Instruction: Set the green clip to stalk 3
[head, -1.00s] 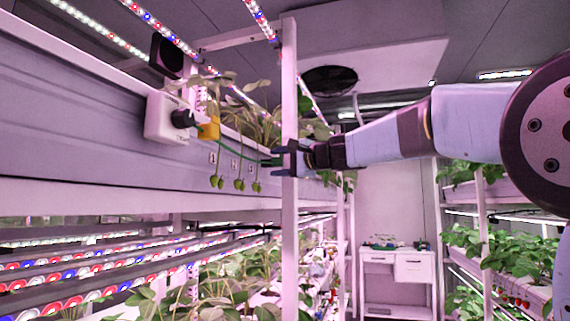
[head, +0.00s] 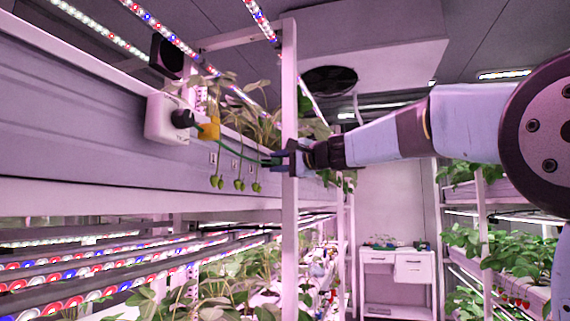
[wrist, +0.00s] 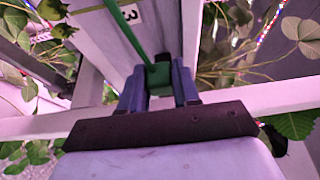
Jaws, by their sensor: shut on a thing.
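My gripper (wrist: 158,88) has blue fingers shut on a green clip (wrist: 159,74) in the wrist view. A green strip runs up from the clip, past a plate marked 3 (wrist: 128,13). In the head view my gripper (head: 277,160) is at the upright white post, right of the hanging stalks.
The white post (head: 290,230) stands close to my gripper. A white box with a black knob (head: 160,120) sits on the trough wall (head: 80,125) at left. Leaves hang above the trough. A white side table (head: 397,262) stands at the back, and another rack is at right.

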